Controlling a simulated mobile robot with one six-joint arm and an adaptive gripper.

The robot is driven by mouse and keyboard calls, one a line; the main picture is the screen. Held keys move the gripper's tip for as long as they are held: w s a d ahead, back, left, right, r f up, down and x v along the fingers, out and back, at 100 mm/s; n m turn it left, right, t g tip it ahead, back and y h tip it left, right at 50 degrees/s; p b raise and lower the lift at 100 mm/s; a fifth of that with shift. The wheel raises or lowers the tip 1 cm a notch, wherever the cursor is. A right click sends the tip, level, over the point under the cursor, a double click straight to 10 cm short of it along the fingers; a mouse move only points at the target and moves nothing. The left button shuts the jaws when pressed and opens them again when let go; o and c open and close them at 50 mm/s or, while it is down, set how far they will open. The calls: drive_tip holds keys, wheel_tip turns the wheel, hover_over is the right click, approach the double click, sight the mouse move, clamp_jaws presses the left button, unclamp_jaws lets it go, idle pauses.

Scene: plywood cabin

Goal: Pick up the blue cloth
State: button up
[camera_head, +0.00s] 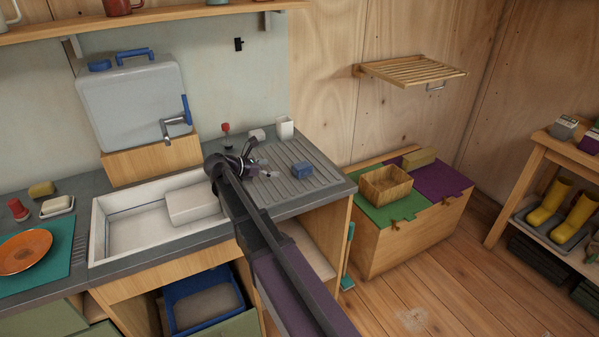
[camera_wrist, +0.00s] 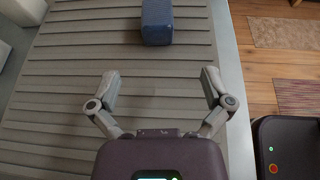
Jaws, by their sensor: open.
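The blue cloth (camera_head: 302,170) is a small folded block on the grey ribbed drainboard, right of the sink. In the wrist view the cloth (camera_wrist: 163,22) lies at the top, ahead of my fingertips and partly cut off by the frame edge. My gripper (camera_head: 262,170) is over the left part of the drainboard, to the left of the cloth in the head view. In the wrist view my gripper (camera_wrist: 158,80) is open, with nothing between its fingers. A gap of bare ribs separates the fingertips from the cloth.
The ribbed drainboard (camera_head: 318,183) is mostly clear. A white cup (camera_head: 285,127) and a small whitish block (camera_head: 257,135) stand at its back edge. The sink (camera_head: 130,238) holds a white tub (camera_head: 193,203). A red-knobbed item (camera_head: 226,129) stands behind my gripper.

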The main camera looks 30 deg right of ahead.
sight(302, 169)
drive_tip(key=shift+d, duration=0.1)
drive_tip(key=shift+b+x, duration=1.65)
drive_tip(key=shift+x, duration=2.55)
drive_tip(key=shift+f, duration=0.1)
drive_tip(key=shift+b+x, duration=1.05)
drive_tip(key=shift+x, duration=1.55)
drive_tip(key=shift+w+f, duration=0.1)
drive_tip(key=shift+w, duration=0.05)
drive_tip(key=c, duration=0.9)
